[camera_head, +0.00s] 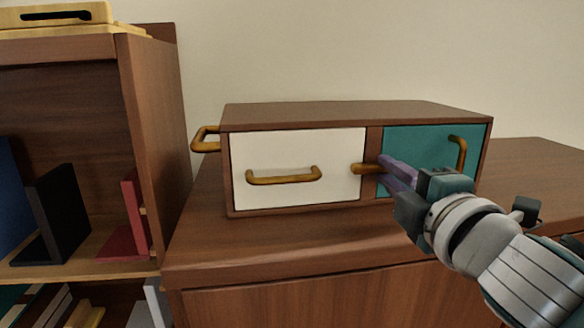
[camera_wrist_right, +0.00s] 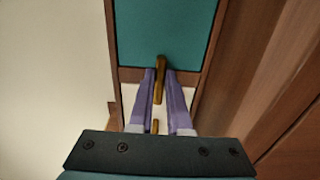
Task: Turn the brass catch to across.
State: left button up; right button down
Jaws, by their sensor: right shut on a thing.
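The brass catch (camera_head: 363,169) is a small bar on the divider between a white door (camera_head: 300,150) and a teal door (camera_head: 430,140) of a wooden box. It lies level, across the divider and over the edge of the white door. My right gripper (camera_head: 385,168) is shut on the catch. In the right wrist view, its purple fingers (camera_wrist_right: 160,88) are on both sides of the brass catch (camera_wrist_right: 160,72). The fingers hide part of the catch in the head view. My left gripper is not in view.
The white door has a level brass handle (camera_head: 284,176), the teal door an upright one (camera_head: 460,150). Another handle (camera_head: 205,139) sticks out of the box's left side. A bookshelf (camera_head: 150,130) stands at left. The cabinet top (camera_head: 290,235) before the box is clear.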

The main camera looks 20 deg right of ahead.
dwell(0.3)
jog(key=c, duration=0.9)
grip_release()
jog(key=shift+o, duration=0.2)
jog(key=shift+s, duration=0.1)
jog(key=v, duration=0.9)
jog(key=shift+s, duration=0.4)
jog(key=shift+a, duration=0.1)
